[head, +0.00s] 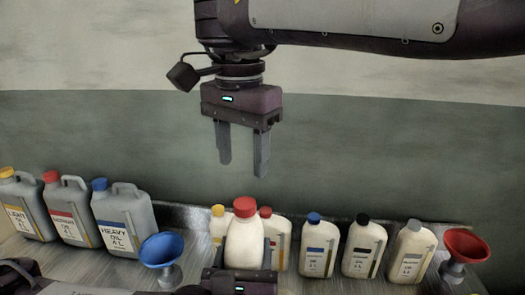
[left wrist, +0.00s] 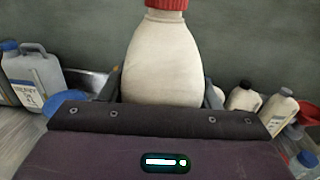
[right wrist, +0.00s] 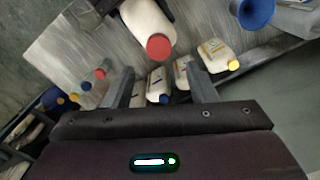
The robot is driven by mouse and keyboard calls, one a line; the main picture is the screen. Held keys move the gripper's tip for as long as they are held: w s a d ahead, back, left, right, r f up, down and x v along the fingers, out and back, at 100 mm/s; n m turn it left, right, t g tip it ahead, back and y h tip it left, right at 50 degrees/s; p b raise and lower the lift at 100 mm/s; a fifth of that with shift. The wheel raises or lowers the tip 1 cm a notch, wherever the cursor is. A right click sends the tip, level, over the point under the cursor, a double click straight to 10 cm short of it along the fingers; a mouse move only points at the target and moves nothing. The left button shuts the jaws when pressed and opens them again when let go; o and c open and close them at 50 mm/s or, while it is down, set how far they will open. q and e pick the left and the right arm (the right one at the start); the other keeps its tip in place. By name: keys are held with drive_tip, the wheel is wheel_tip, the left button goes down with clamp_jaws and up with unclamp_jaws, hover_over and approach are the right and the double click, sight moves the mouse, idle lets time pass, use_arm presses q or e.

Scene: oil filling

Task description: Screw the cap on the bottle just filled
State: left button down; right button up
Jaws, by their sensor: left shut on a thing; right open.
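A cream bottle (head: 244,248) with a red cap (head: 245,207) on its top stands upright at the front middle. The bottle fills the middle of the left wrist view (left wrist: 162,62), with its red cap (left wrist: 167,4) cut by the top edge. My left gripper (head: 243,262) is shut on this bottle, its fingers on both sides of the body. My right gripper (head: 243,172) is open and empty, pointing down, high above the bottle and apart from it. The right wrist view shows the bottle (right wrist: 147,22) and its red cap (right wrist: 158,47) from above. I cannot tell how tightly the cap sits.
Grey jugs of light (head: 24,210), medium (head: 72,212) and heavy oil (head: 122,218) stand at left. A blue funnel (head: 162,250) and red funnel (head: 467,246) flank several small bottles, including blue-capped (head: 318,247), black-capped (head: 363,250) and grey (head: 410,254) ones.

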sight(244, 203)
drive_tip(key=shift+n, duration=0.5)
drive_tip(key=shift+f, duration=4)
drive_tip(key=shift+c, duration=0.2)
drive_tip(key=c, duration=1)
